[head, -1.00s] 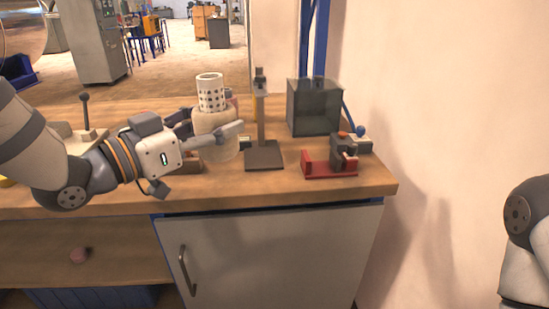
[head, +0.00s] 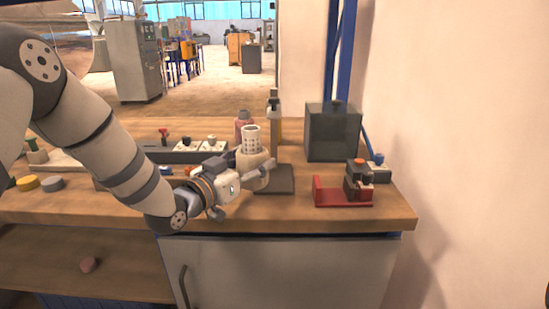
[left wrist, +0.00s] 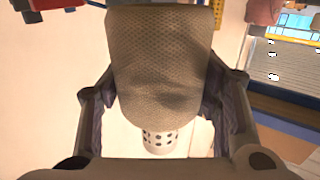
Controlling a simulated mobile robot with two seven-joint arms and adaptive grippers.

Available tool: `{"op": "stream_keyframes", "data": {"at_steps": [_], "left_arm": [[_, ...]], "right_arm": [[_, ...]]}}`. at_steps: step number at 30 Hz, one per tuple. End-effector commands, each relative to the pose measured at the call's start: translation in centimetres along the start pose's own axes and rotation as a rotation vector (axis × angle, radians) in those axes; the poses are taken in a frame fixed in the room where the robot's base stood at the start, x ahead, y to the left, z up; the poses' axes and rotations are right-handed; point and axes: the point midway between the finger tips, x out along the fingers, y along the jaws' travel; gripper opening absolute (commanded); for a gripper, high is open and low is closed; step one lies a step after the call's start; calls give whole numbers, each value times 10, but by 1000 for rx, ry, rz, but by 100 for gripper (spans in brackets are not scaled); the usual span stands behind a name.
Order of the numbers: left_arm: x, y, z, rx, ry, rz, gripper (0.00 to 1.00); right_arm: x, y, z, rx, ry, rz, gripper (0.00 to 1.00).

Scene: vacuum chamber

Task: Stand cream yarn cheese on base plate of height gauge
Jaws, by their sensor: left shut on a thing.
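The cream yarn cheese (head: 252,160) is upright, with its white perforated tube (head: 250,137) sticking out of the top. My left gripper (head: 262,172) is shut around the yarn body. In the left wrist view the cheese (left wrist: 162,60) fills the space between the two fingers, with the tube end (left wrist: 160,140) showing nearer the palm. The height gauge has a dark base plate (head: 280,183) and an upright column (head: 274,125). The cheese overlaps the plate's left part in the head view; I cannot tell whether it touches it. My right gripper is out of view.
A red fixture (head: 335,196) and a dark translucent box (head: 333,132) stand right of the gauge. A pink bottle-shaped thing (head: 243,120) is behind the cheese. A switch strip (head: 185,154) lies to the left.

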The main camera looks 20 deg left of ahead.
Motion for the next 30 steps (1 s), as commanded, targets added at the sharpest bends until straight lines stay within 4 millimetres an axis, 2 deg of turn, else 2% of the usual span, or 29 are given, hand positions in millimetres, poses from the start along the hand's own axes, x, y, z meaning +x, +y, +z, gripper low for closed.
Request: {"op": "stream_keyframes", "data": {"at_steps": [1,4,11,21,30], "left_arm": [[13,0,6,0,-5,1,24],[30,0,5,-1,-4,0,24],[49,0,1,0,0,1,24],[86,0,2,-1,-1,0,24],[84,0,15,-1,1,0,24]], "right_arm": [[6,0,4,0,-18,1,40],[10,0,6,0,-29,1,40],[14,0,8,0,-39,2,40],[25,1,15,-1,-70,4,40],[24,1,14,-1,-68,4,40]]}}
